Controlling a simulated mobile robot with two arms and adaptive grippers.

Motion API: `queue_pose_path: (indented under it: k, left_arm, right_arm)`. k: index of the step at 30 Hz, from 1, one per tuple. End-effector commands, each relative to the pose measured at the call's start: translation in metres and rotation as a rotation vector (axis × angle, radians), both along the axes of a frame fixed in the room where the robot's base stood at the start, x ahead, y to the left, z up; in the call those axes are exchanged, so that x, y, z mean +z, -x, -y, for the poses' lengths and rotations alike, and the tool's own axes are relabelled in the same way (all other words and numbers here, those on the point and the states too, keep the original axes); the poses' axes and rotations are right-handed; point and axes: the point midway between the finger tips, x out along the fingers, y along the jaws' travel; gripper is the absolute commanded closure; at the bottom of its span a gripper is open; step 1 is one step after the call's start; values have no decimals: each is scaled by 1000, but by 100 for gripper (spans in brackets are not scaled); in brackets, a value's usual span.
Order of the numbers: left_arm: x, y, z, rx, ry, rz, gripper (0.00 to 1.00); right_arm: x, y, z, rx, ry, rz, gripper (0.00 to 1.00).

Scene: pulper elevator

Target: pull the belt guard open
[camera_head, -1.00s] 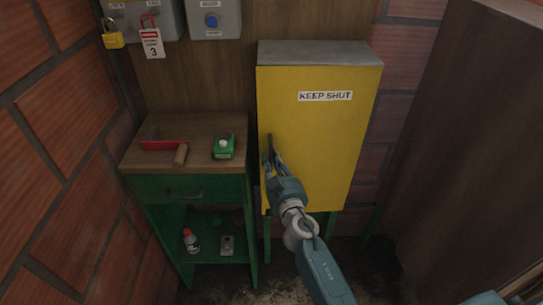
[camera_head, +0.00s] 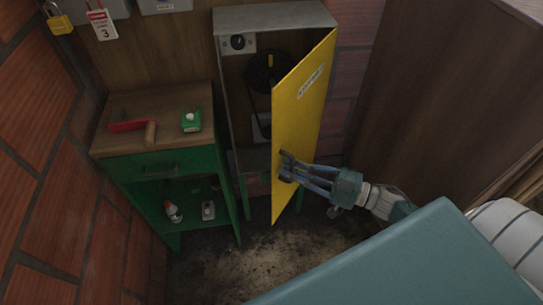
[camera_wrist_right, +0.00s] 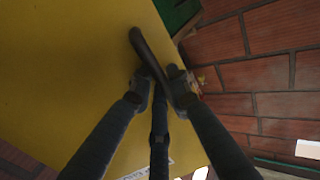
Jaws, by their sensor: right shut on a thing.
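The yellow belt guard door (camera_head: 301,115) stands swung open to the right in the head view, with its label turned at an angle. Behind it the grey cabinet (camera_head: 222,62) shows a dark wheel (camera_head: 268,74) and a belt inside. My right gripper (camera_head: 288,170) is shut on the dark handle (camera_wrist_right: 146,52) near the door's free edge. In the right wrist view, the fingers (camera_wrist_right: 160,92) close around the handle against the yellow panel (camera_wrist_right: 60,60). My left gripper is not in view.
A green workbench (camera_head: 130,166) with a red-framed tool (camera_head: 126,126) and a green box (camera_head: 191,121) on top stands left of the cabinet. A large brown panel (camera_head: 430,90) stands at right. The floor before the cabinet (camera_head: 255,262) is clear.

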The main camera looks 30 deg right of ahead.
Motion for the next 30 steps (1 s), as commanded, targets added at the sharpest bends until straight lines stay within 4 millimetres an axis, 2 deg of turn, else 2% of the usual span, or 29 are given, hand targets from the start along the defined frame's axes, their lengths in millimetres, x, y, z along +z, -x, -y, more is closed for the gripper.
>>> queue_pose_path:
  k: [3,10,16,28,29,30]
  left_arm:
    - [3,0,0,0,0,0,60]
    - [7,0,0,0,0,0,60]
    - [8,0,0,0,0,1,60]
    - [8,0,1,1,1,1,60]
    - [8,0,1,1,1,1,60]
    - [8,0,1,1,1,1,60]
  right_arm:
    - [-2,18,16,-4,2,-9,100]
    - [-2,37,35,-5,2,-7,100]
    - [-3,43,43,-5,1,-6,100]
    - [-4,44,44,-5,1,-7,100]
    - [-4,44,44,-5,1,-7,81]
    - [-4,44,44,-5,1,-7,73]
